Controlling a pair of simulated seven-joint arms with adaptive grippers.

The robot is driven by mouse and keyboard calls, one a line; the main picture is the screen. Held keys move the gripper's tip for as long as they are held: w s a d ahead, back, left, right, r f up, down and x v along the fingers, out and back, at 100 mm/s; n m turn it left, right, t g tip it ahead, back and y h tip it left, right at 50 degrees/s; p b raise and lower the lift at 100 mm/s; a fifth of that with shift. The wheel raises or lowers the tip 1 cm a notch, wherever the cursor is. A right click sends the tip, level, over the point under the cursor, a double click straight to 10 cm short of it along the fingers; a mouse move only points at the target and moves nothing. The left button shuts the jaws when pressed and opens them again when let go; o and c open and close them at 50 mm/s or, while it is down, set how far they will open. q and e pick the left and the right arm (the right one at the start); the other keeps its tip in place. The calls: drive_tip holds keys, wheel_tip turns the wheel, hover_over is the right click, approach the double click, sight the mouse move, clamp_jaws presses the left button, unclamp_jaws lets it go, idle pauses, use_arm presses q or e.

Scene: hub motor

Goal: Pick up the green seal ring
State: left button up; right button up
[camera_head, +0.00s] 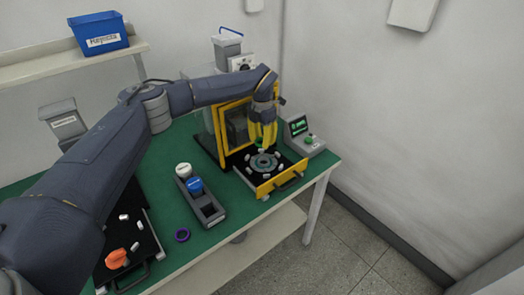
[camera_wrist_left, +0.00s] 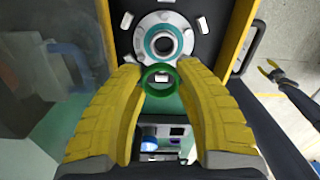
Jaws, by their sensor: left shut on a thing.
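My left gripper (camera_head: 263,140) is over the round hub motor (camera_head: 264,163) in the open drawer of the yellow-framed machine. In the left wrist view its two yellow fingers (camera_wrist_left: 161,79) are shut on the green seal ring (camera_wrist_left: 161,95), one fingertip on each side. The ring is held near the motor's teal and silver hub (camera_wrist_left: 162,42). I cannot tell the exact gap between them. In the head view the fingers hide the ring. A dark arm with small yellow fingertips, which looks like my right gripper (camera_wrist_left: 268,68), shows at the right of the wrist view.
The yellow machine frame (camera_head: 221,142) stands close behind the gripper. A control box (camera_head: 305,138) with a green button is at its right. A grey holder (camera_head: 208,208) with white and blue-topped containers and a purple ring (camera_head: 182,235) are on the green table (camera_head: 240,222).

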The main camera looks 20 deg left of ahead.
use_arm(q)
wheel_tip(320, 180, up, 10)
drive_tip(key=f, duration=0.8)
drive_tip(key=d+f, duration=0.1)
drive_tip(key=f, duration=0.4)
drive_tip(key=shift+s, duration=0.35)
drive_tip(key=shift+w+r, duration=0.1)
drive_tip(key=shift+w, duration=0.35)
drive_tip(key=shift+w+f, duration=0.1)
drive_tip(key=shift+f, duration=1.4)
drive_tip(key=shift+f, duration=0.2)
drive_tip(key=shift+f, duration=0.4)
drive_tip(key=shift+f, duration=0.7)
